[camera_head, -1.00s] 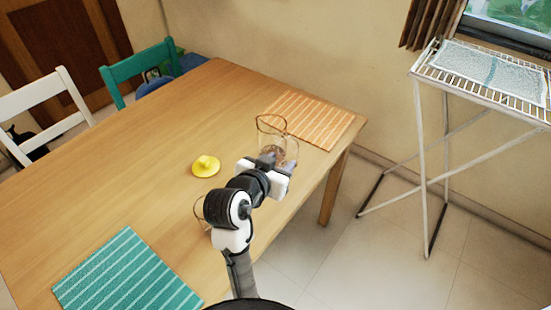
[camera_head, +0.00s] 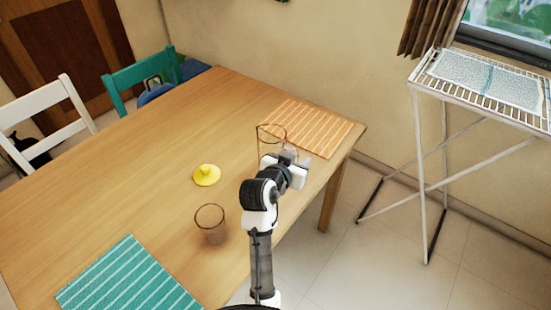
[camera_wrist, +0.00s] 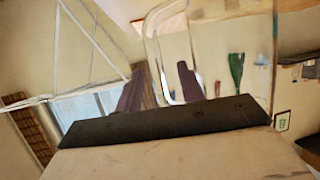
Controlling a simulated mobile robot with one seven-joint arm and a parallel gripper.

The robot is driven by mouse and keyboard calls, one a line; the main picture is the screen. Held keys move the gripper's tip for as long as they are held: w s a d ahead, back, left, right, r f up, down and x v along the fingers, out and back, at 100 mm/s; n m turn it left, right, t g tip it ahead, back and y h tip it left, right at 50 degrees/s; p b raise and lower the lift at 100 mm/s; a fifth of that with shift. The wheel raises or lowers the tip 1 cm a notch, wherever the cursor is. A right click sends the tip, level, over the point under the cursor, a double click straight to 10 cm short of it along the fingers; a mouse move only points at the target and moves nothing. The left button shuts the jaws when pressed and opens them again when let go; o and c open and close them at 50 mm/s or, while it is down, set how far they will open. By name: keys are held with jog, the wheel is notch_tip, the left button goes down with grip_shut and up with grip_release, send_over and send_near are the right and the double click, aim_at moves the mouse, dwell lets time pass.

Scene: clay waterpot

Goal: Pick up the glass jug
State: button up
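The clear glass jug (camera_head: 271,135) stands upright near the far right end of the wooden table, beside the orange striped mat. Its brownish rim shows, but my gripper hides much of its lower part. My gripper (camera_head: 291,156) is at the jug's right front side, very close to it in the head view; I cannot tell whether they touch. In the wrist view, the jug's clear wall (camera_wrist: 217,65) and looped handle (camera_wrist: 160,62) fill the area just beyond my gripper's dark edge. The fingers are too small and covered to show whether they are open.
A drinking glass (camera_head: 211,224) stands near the table's front edge, left of my arm. A yellow lid-like piece (camera_head: 206,176) lies mid-table. A teal mat (camera_head: 130,280) and orange mat (camera_head: 312,127) lie flat. A white rack (camera_head: 480,85) stands right. The table's left is clear.

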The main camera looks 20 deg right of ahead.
grip_shut()
jog(key=shift+r, duration=0.15)
dwell(1.1)
